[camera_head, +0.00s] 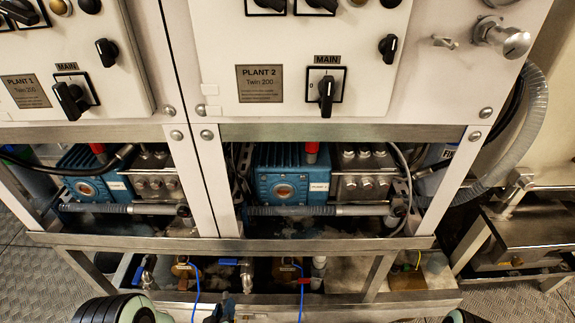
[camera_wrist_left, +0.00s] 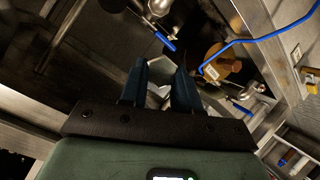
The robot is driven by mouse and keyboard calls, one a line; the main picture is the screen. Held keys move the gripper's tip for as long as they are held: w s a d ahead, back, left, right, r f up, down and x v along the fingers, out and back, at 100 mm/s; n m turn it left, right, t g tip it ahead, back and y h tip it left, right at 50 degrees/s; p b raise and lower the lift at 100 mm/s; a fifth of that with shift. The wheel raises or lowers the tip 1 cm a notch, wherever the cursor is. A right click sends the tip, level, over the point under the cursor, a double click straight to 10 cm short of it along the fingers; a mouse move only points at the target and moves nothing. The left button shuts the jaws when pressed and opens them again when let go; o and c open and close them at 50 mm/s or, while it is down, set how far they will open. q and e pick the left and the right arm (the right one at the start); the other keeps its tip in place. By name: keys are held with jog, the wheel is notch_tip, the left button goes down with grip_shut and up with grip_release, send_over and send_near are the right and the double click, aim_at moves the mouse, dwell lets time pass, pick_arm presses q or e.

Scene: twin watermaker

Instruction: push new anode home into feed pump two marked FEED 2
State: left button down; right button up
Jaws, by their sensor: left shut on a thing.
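My left gripper (camera_head: 219,312) is at the bottom edge of the head view, in front of the low shelf. In the left wrist view its dark blue fingers (camera_wrist_left: 159,88) are shut on a small pale grey piece, which I take to be the new anode (camera_wrist_left: 157,92). The fingers hide most of it. Two brass-brown pump bodies stand on the shelf, a left one (camera_head: 183,269) and a right one (camera_head: 288,271) below PLANT 2. One brass body (camera_wrist_left: 222,66) shows right of the fingers in the wrist view. I cannot read a FEED 2 mark.
Blue-handled valves (camera_head: 228,262) and blue cables (camera_head: 300,292) sit close to the pumps. A steel frame rail (camera_head: 150,241) crosses above the shelf. The blue PLANT 2 pump (camera_head: 290,172) is higher up. Chequered floor (camera_head: 45,285) is open at the left.

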pick_arm(q)
jog(key=shift+w, duration=0.2)
jog(key=shift+s, duration=0.1)
jog(key=c, duration=1.4)
grip_release()
grip_shut()
